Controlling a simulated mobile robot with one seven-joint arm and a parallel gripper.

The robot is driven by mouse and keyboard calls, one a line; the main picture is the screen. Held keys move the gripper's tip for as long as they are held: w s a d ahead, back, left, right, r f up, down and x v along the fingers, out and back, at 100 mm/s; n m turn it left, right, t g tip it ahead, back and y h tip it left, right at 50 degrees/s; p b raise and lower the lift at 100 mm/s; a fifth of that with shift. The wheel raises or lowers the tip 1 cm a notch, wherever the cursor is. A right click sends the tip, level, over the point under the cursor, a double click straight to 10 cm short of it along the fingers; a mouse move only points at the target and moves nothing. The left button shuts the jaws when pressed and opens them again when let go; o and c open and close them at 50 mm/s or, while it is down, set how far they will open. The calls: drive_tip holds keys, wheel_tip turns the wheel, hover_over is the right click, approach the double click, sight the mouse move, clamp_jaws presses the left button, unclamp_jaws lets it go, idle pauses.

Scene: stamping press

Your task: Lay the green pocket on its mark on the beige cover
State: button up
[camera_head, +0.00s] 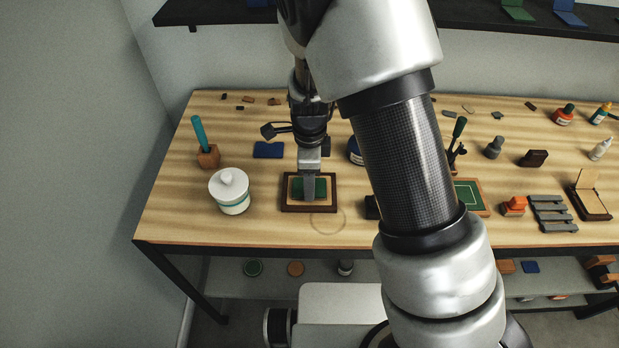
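The green pocket (320,188) is a small dark green rectangle in the camera_head view, left of centre. It is over the beige cover (331,193), which shows as a light border inside a dark brown frame on the bench. My gripper (308,197) points down right over the green pocket. Its fingers stand in front of the pocket's middle and hide part of it. I cannot tell whether the fingers are open or closed on the pocket, or whether the pocket touches the cover. Any mark beneath the pocket is hidden.
A white lidded jar (230,190) stands just left of the frame. A blue pad (268,149) lies behind it. A wooden block (207,157) holds a teal-handled tool. My arm hides the bench's middle. Stamps, bottles and a grey rack (551,213) stand at right.

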drive_tip(key=shift+f, duration=0.35)
drive_tip(key=o, duration=1)
drive_tip(key=shift+c, duration=0.9)
wheel_tip(320, 180, up, 5)
drive_tip(key=p, duration=0.4)
drive_tip(key=shift+r, duration=0.1)
drive_tip(key=shift+r+p, duration=0.35)
drive_tip(key=shift+r, duration=0.6)
